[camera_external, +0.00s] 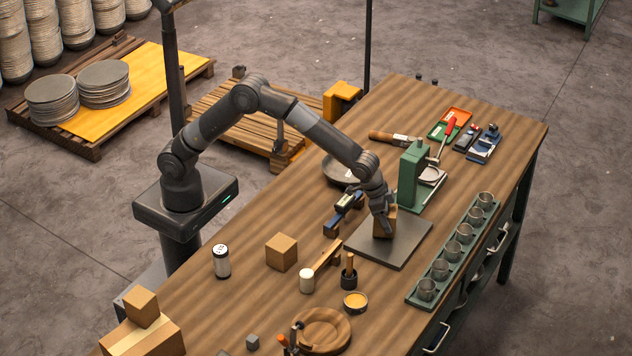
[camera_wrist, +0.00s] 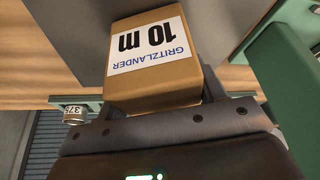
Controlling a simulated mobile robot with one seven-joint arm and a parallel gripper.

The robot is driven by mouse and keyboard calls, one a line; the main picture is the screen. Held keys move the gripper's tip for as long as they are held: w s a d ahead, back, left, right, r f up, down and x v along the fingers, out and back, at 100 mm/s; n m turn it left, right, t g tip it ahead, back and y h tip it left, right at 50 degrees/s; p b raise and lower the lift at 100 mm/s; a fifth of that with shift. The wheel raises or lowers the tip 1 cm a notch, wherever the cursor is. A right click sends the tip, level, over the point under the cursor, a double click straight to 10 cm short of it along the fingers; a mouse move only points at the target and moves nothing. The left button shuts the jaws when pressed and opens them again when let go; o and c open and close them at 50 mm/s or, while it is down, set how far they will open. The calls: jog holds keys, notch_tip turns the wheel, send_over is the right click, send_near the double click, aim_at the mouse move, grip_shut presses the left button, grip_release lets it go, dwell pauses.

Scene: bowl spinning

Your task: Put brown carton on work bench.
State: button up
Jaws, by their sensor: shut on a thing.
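My gripper (camera_external: 383,216) is shut on a small brown carton (camera_external: 386,225) over a flat grey plate (camera_external: 407,250) on the work bench (camera_external: 225,312). I cannot tell whether the carton touches the plate. In the wrist view the held carton (camera_wrist: 150,92) shows a white label reading "GRITZLANDER 10 m". Another brown carton (camera_external: 282,253) stands on the bench left of the plate. A third small carton (camera_external: 141,307) sits on a larger taped box (camera_external: 145,338) at the lower left.
A green press (camera_external: 412,175) stands close behind the plate to the right. A green tray (camera_external: 420,298) with several metal cups lies along the right edge. A dark pan (camera_external: 343,168), a blue-black tool (camera_external: 343,213) and a wooden bowl (camera_external: 325,330) are nearby.

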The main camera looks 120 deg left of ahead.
jog(key=o, duration=1.1)
jog(key=shift+f, duration=0.1)
jog(key=v, duration=1.1)
jog(key=s+d+r+m, duration=0.1)
jog(key=s+d+r, duration=0.25)
jog(key=s, duration=0.35)
jog(key=s+d+r, duration=0.2)
jog(key=s+r, duration=0.2)
jog(key=s, duration=0.4)
jog(key=s+d+r+m, duration=0.1)
jog(key=s+d+r, duration=0.25)
jog(key=s, duration=0.35)
jog(key=s+d+f, duration=0.1)
jog(key=s, duration=0.6)
jog(key=s+d+f+m+t+h, duration=0.1)
jog(key=s+d+f, duration=0.1)
jog(key=s, duration=0.5)
jog(key=s+d+f+m, duration=0.1)
jog(key=s+f, duration=0.1)
jog(key=s, duration=0.5)
jog(key=shift+s+d+h, duration=0.3)
jog(key=shift+s+h, duration=0.1)
